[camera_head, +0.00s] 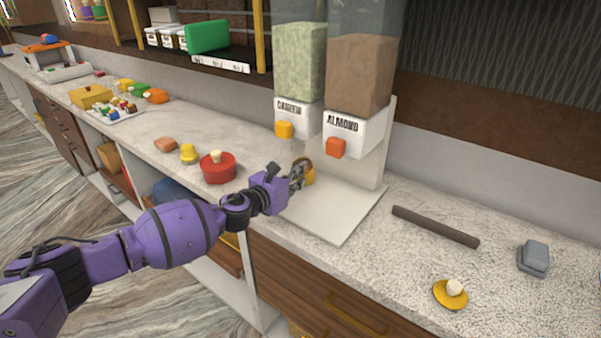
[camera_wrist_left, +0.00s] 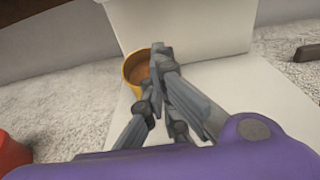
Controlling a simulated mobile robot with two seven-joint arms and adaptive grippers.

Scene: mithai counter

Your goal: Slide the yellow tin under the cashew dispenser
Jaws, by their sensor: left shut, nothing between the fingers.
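The yellow tin (camera_head: 310,176) stands on the white dispenser base (camera_head: 338,222), partly hidden behind my left gripper (camera_head: 298,172). In the left wrist view the tin (camera_wrist_left: 131,72) is open-topped with a brown inside. My left gripper (camera_wrist_left: 157,75) is shut and empty, with its fingers beside the tin, seeming to be at or very near its wall. The cashew dispenser (camera_head: 290,110) has pale green contents and an orange-yellow knob above the left part of the base. The almond dispenser (camera_head: 345,128) is to its right. My right gripper is not in view.
A red pot (camera_head: 218,167), a yellow object (camera_head: 189,153) and a brown block (camera_head: 165,144) stand left of the base. A dark bar (camera_head: 435,227), a yellow dish (camera_head: 450,294) and a grey block (camera_head: 534,256) lie to the right. The counter between these is clear.

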